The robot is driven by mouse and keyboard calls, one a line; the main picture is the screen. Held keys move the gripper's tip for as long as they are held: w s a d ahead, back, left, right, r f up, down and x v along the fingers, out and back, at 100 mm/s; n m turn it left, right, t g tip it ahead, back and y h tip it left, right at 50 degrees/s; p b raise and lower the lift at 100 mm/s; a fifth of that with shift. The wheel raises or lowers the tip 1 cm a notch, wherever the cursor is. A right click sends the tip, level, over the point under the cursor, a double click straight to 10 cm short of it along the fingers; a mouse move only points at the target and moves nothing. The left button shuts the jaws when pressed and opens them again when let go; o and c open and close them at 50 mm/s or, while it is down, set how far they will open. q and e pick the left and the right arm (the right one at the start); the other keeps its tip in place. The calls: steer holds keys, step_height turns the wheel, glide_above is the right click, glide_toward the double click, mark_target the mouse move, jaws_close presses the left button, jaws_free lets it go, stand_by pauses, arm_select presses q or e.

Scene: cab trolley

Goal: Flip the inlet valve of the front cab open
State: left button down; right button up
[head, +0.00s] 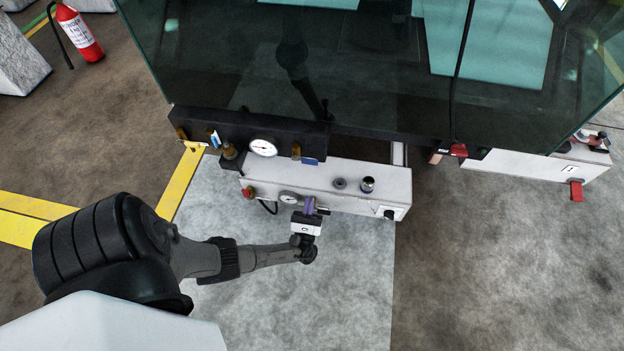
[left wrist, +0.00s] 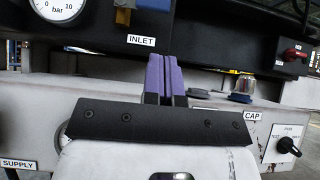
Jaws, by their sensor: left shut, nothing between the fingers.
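The inlet valve (head: 296,151) is a small brass fitting with a blue lever (head: 310,161) on the lower edge of the dark cab panel. In the left wrist view a brass and blue part of the valve (left wrist: 123,14) shows at the top, above the INLET label (left wrist: 140,41), and its upper end is cut off. My left gripper (head: 310,205) has purple fingers, shut and empty, in front of the white box and below the valve, apart from it. The fingers also show in the left wrist view (left wrist: 165,75). My right gripper is out of view.
The white box (head: 345,180) juts out below the panel, with a gauge, a red knob and a clear-topped cap (head: 367,184). A larger gauge (head: 263,148) sits left of the valve. Dark glass (head: 300,70) rises above. The floor in front is open.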

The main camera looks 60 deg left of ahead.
mark_target(305, 160)
arm_select(q)
steer(key=x, duration=1)
steer(key=shift+f, duration=0.1)
steer(key=shift+s, duration=0.15)
